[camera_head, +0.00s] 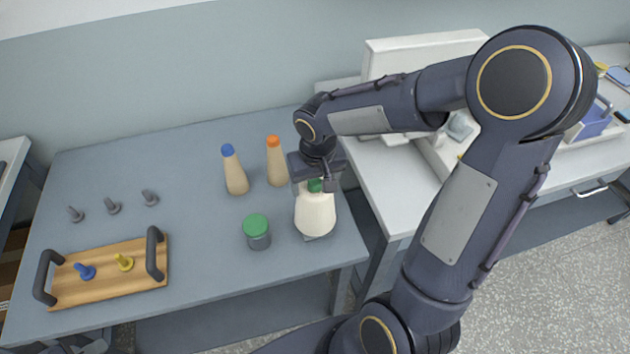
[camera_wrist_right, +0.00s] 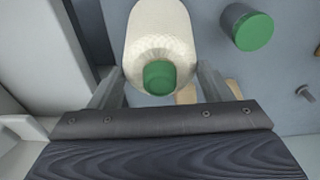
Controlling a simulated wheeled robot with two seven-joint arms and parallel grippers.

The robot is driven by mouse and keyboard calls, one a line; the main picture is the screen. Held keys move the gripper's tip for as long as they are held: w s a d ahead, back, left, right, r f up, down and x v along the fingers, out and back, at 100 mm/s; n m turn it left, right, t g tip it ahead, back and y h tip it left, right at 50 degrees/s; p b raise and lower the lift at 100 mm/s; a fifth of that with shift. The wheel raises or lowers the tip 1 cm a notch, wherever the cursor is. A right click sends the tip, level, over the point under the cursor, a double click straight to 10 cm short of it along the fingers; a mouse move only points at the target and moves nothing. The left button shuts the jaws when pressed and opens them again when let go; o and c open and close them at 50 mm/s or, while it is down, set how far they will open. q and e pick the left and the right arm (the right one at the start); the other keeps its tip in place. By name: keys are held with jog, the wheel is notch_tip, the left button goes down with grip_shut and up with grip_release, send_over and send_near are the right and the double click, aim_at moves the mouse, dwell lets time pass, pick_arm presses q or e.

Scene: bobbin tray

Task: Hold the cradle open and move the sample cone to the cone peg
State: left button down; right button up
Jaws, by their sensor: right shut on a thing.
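A cream cone with a green tip (camera_head: 315,214) is at the right end of the grey table, and its wide end shows in the right wrist view (camera_wrist_right: 158,30). My right gripper (camera_head: 316,186) is shut on it near the green tip, with a finger on each side. A small grey edge shows under the cone; I cannot tell whether they touch. Two tan cones stand upright behind it, one blue-tipped (camera_head: 235,172), one orange-tipped (camera_head: 276,162). I cannot identify the cradle.
A dark green-topped cylinder (camera_head: 257,240) stands left of the held cone. A wooden tray (camera_head: 100,286) with two dark handles holds a blue piece (camera_head: 86,271) and a yellow piece (camera_head: 124,262). The table's middle is clear. A white bench stands at the right.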

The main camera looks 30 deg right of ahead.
jog(key=shift+f, duration=0.15)
jog(key=shift+f+b, duration=0.3)
jog(key=shift+b, duration=0.15)
jog(key=shift+f+b, duration=0.5)
jog(key=shift+f, duration=0.05)
jog(key=o, duration=1.7)
jog(key=shift+c, duration=0.2)
jog(key=r, duration=0.5)
jog(key=s+r, duration=0.1)
jog(key=r, duration=0.2)
jog(key=shift+a, duration=0.15)
